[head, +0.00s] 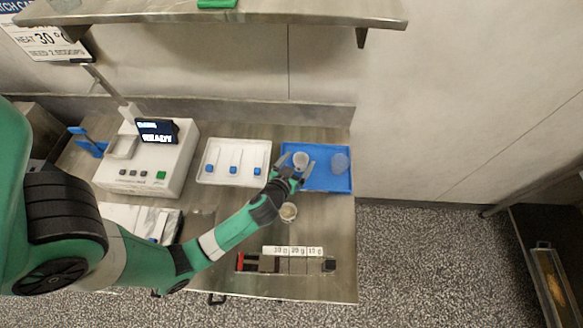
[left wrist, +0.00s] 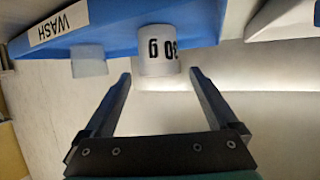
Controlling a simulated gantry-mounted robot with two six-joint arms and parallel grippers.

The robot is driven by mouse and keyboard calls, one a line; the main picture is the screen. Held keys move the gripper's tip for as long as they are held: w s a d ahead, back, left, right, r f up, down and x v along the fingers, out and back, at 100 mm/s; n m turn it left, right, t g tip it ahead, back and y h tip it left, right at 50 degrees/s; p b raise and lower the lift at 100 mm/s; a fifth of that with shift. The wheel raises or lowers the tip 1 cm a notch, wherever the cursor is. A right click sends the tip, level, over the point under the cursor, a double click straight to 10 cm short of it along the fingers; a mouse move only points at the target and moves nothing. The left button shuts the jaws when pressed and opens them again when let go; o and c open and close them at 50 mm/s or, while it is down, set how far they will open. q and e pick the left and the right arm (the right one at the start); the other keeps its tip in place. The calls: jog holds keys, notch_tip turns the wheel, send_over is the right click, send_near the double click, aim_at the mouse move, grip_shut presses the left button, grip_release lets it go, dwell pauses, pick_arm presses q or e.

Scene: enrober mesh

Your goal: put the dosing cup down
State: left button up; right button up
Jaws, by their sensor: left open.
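The dosing cup (head: 301,160) is a small white cup standing on the blue tray (head: 328,182) at the right of the bench. In the left wrist view the cup (left wrist: 158,66) carries the print "30 g". My left gripper (head: 296,172) is open at the near side of the cup. In the left wrist view the open fingers (left wrist: 162,78) point toward the cup and nothing is held between them. The blue tray (left wrist: 120,40) has a "WASH" label in that view. My right gripper is not in view.
A translucent cup (head: 341,163) stands on the tray's right. A white tray (head: 234,178) with blue-ended tools lies left of it. A white machine (head: 150,165) is further left, and a shelf (head: 220,14) hangs above.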

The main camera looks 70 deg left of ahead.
pick_arm(q)
jog(key=v, duration=0.6)
jog(key=shift+s+d+r, duration=0.1)
jog(key=shift+s+d, duration=0.1)
jog(key=shift+w, duration=0.1)
jog(key=w+d+r+t+h, duration=0.1)
jog(key=w+d+r+t, duration=0.1)
jog(key=w+r, duration=0.5)
jog(key=w+d+r+m+t, duration=0.1)
jog(key=w+d+r+t, duration=0.15)
jog(key=r, duration=0.85)
jog(key=w+d+r+t+h, duration=0.1)
jog(key=w+d+r+t, duration=0.15)
jog(key=w+r, duration=0.45)
jog(key=s+d+r+m+t+h, duration=0.2)
jog(key=s+d+r+t+h, duration=0.1)
jog(key=r, duration=0.9)
jog(key=s+d+r+m+t+h, duration=0.3)
jog(key=d+r+t, duration=0.1)
jog(key=r, duration=0.8)
jog(key=s+d+r+m+t+h, duration=0.3)
jog(key=d+r, duration=0.1)
jog(key=r, duration=0.8)
jog(key=shift+s+d+r, duration=0.2)
jog(key=shift+s+r, duration=0.05)
jog(key=shift+s, duration=0.05)
